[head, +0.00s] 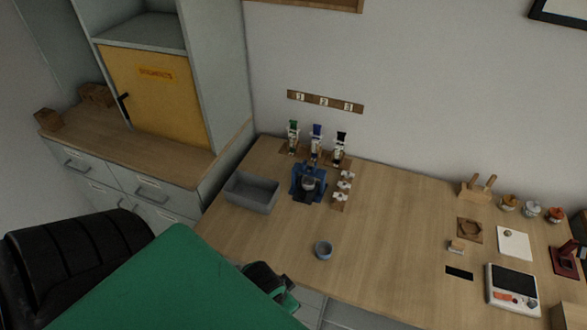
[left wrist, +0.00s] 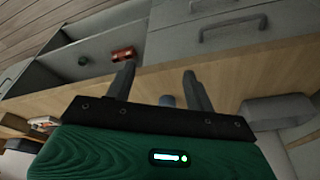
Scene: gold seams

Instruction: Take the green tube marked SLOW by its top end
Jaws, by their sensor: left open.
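A tube with a green top (head: 293,129) stands upright in a small wooden stand at the back of the table, leftmost of three; its lettering is too small to read. A blue-topped tube (head: 316,133) and a dark-topped tube (head: 340,140) stand to its right. My left gripper (head: 268,284) is at the table's front edge, well short of the tubes. In the left wrist view my left gripper (left wrist: 158,71) has its fingers apart with nothing held between them. The green tube cannot be made out in that view. My right gripper is not in view.
A grey bin (head: 252,193), a blue device (head: 309,183) and a rack of white pieces (head: 343,190) stand before the tubes. A small grey cup (head: 323,250) stands near the front edge. A scale (head: 513,290) is at right. The table's middle is clear.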

